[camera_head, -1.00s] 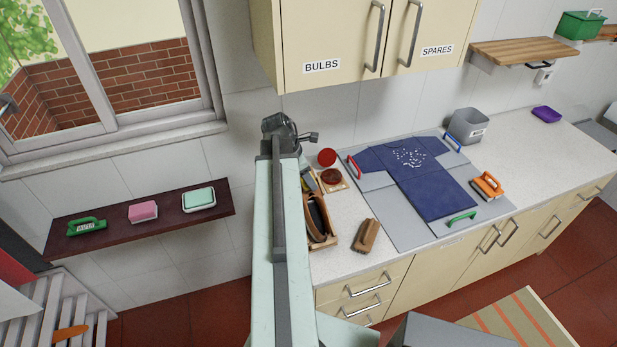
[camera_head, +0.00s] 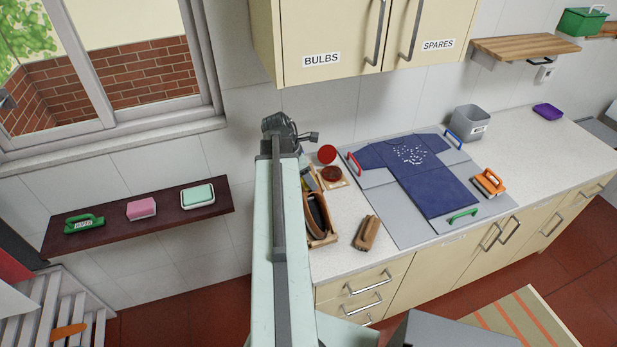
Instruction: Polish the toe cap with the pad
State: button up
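A long open wooden box (camera_head: 331,239) stands at the left end of the worktop, partly hidden by my arm. A dark, brown-edged, rounded item (camera_head: 317,213) lies in it; it may be the shoe, but I cannot make out a toe cap. An open round tin with dark red-brown contents (camera_head: 331,174) sits behind the box, near a red round lid (camera_head: 327,154). A brown block or brush (camera_head: 366,233) lies to the right of the box. I cannot tell which thing is the pad. My gripper (camera_head: 284,128) is at the arm's far end, left of the tin in the picture; its fingers are not clear.
A blue shirt (camera_head: 436,191) with white bits lies on grey panels with coloured handles. An orange-handled tool (camera_head: 489,183), grey bin (camera_head: 468,122) and purple item (camera_head: 547,111) are further right. A dark shelf (camera_head: 116,229) holds several small items. Cupboards (camera_head: 330,45) overhang the worktop.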

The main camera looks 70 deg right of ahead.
jog(key=shift+f, duration=0.35)
jog(key=shift+w+d+r, duration=0.1)
jog(key=shift+w+d, duration=1.2)
jog(key=shift+d, duration=0.3)
jog(key=shift+s+a+b, duration=0.15)
jog(key=shift+s+a, duration=0.55)
jog(key=shift+a, duration=0.15)
jog(key=shift+s+a+b, duration=0.15)
jog(key=shift+s+a, duration=0.5)
jog(key=shift+a, duration=0.2)
notch_tip(320, 180, up, 6)
jog(key=p, duration=0.6)
jog(key=shift+d, duration=0.1)
